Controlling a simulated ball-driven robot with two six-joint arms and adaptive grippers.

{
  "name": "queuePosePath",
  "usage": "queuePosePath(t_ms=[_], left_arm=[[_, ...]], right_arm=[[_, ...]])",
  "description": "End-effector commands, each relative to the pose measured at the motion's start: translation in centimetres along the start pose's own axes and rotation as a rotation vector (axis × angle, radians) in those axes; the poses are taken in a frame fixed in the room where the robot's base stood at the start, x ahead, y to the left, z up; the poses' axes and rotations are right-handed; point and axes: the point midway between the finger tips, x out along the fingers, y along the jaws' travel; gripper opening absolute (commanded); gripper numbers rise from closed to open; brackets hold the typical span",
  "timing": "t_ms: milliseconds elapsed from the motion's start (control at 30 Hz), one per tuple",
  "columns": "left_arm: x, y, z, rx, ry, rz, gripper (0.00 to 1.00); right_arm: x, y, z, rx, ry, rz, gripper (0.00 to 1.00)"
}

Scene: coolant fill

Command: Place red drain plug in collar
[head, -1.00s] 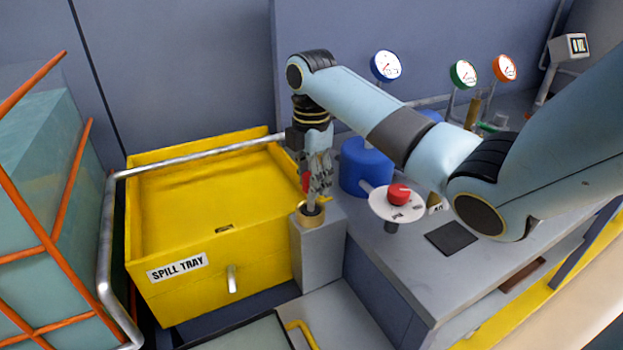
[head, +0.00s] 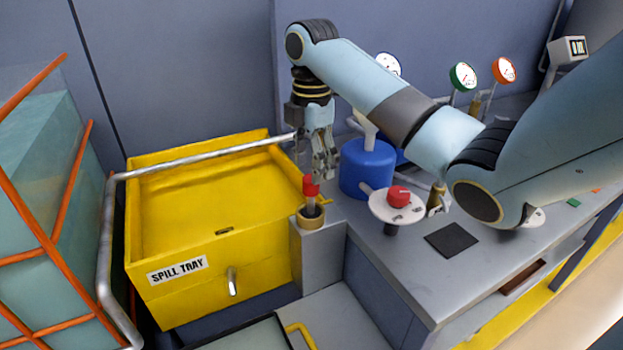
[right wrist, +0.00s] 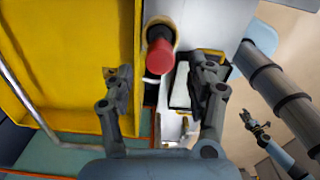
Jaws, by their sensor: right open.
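The red drain plug (head: 311,186) stands roughly upright, its dark shaft reaching down into the mouth of the brass collar (head: 310,221) on a grey pedestal. How deep it sits I cannot tell. My right gripper (head: 325,171) is open and empty, just above and behind the plug, apart from it. In the right wrist view the red plug (right wrist: 160,57) shows beyond the gap between the open fingers (right wrist: 163,82), with the collar (right wrist: 174,25) partly hidden behind it. A small distant gripper (right wrist: 260,130), seemingly my left one, shows at the right wrist view's right; its jaws are unclear.
The yellow spill tray (head: 210,262) with a metal rail (head: 205,158) lies left of the collar. A blue canister (head: 366,168) and a white dial with a red knob (head: 398,196) stand close on the right. Gauges are at the back.

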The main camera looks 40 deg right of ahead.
Motion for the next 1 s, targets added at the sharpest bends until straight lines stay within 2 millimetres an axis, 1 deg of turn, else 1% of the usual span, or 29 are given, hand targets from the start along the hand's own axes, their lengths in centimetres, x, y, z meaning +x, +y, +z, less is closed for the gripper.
queuePosePath(t_ms=[33,100,133,200,300,500,1000], left_arm=[[0.0,0.0,0.0,0.0,0.0,0.0,0.34],[-0.2,0.0,-0.1,0.0,0.001,0.0,0.34],[-1.2,0.0,-0.2,0.0,0.001,0.001,0.34],[-2.4,-0.1,-0.3,-0.001,0.002,0.001,0.34],[-3.5,-0.2,-0.5,-0.001,0.003,0.001,0.34],[-4.2,-0.3,-0.6,-0.001,0.004,0.001,0.34],[-4.1,-0.3,-0.6,-0.001,0.003,0.0,0.34]], right_arm=[[-1.4,0.1,0.1,-0.001,-0.002,0.005,0.57],[-3.2,0.1,0.0,0.0,-0.001,0.004,0.57],[-4.1,0.0,0.0,0.0,0.0,0.001,0.57],[-5.5,0.0,0.0,0.0,0.0,0.0,0.57],[-6.5,0.0,0.0,0.001,0.0,-0.001,0.57],[-7.2,0.0,0.0,0.001,0.0,-0.001,0.57],[-7.1,0.0,0.0,0.001,0.0,-0.001,0.57]])
